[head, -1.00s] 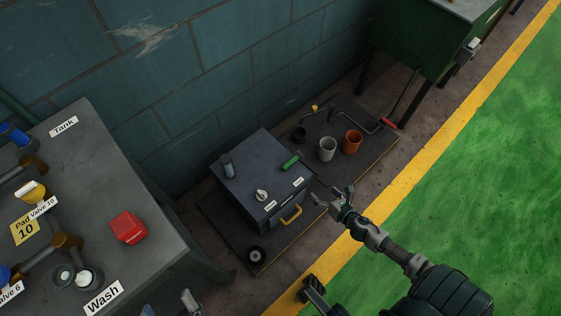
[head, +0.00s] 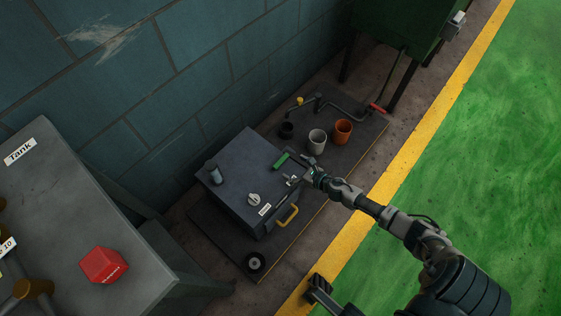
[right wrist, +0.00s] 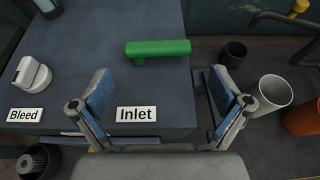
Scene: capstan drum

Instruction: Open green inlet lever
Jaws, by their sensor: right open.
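The green inlet lever (head: 281,159) sits on top of a dark grey box (head: 236,172) near its right edge. In the right wrist view the lever (right wrist: 158,48) lies crosswise, beyond the fingertips and between their lines. The "Inlet" label (right wrist: 136,114) shows between the fingers, on the near side of the lever. My right gripper (head: 298,175) is open and empty, over the box's right edge and close to the lever without visible contact; it also shows in the right wrist view (right wrist: 162,92).
A white bleed knob (right wrist: 33,74) stands left of the lever. A grey cup (head: 317,141), an orange cup (head: 343,131) and a red-handled pipe (head: 376,108) stand on the mat behind. A yellow handle (head: 288,215) is on the box front. A table holds a red block (head: 103,265).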

